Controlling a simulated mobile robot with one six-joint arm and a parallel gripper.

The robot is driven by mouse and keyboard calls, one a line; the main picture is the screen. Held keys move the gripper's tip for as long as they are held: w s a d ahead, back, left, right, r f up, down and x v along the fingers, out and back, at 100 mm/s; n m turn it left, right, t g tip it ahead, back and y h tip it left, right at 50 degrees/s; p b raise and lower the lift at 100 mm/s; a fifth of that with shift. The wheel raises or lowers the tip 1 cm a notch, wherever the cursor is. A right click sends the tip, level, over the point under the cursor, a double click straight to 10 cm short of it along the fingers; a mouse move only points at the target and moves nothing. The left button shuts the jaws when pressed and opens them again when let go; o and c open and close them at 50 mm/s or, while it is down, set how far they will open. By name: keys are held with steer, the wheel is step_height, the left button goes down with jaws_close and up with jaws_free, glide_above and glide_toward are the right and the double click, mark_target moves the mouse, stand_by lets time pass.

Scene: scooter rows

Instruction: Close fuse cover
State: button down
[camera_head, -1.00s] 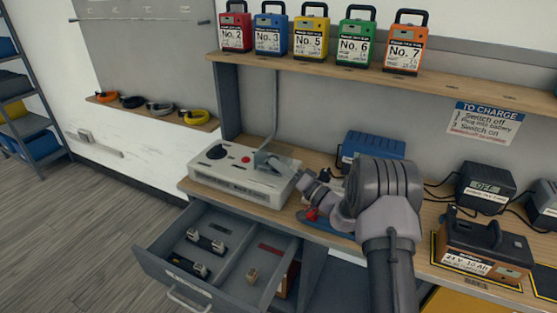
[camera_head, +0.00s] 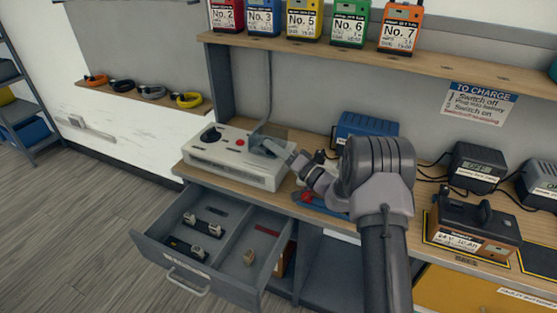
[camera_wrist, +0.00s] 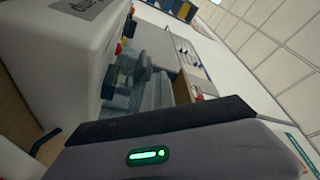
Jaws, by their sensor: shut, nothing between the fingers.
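The white box (camera_head: 228,165) with a black knob and a red button stands on the bench at the left end. A clear, greyish panel at its right rear seems to be the fuse cover (camera_head: 275,132); it looks raised, but its exact angle is hard to tell. My gripper (camera_head: 258,147) is shut and empty at the box's right end, close to the panel. I cannot tell whether it touches it. In the wrist view the white box (camera_wrist: 65,50) is at left, with my gripper (camera_wrist: 155,92) beside a see-through part. My arm hides some of the bench.
An open drawer (camera_head: 228,230) with fuses and small parts juts out below the box. A blue case (camera_head: 365,126), chargers (camera_head: 478,165) and a battery pack (camera_head: 472,232) stand to the right. Floor at left is clear.

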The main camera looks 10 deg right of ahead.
steer(key=s+r+p, duration=0.3)
steer(key=s+r, duration=0.1)
steer(key=s, duration=1.2)
steer(key=s+a+r+n+g+y, duration=0.1)
steer(key=s+a+r+n+g, duration=0.25)
steer(key=s+a+g, duration=0.45)
steer(key=s+a+r+n+g+y, duration=0.1)
steer(key=s+a+r+n+g, duration=0.1)
steer(key=s+a+r+g, duration=0.6)
steer(key=s+d+f+m+t+h, duration=0.1)
steer(key=s+d+f+h, duration=0.1)
steer(key=s+f+h, duration=0.3)
steer(key=s+d+m+h, duration=0.1)
steer(key=s+d+h, duration=0.15)
steer(key=s, duration=0.45)
steer(key=d+r+m+t+h, duration=0.2)
steer(key=d+m+t+h, duration=0.2)
steer(key=d, duration=0.4)
steer(key=shift+w+r+t+h, duration=0.15)
steer(key=shift+r+t+h, duration=0.25)
steer(key=shift+h, duration=0.05)
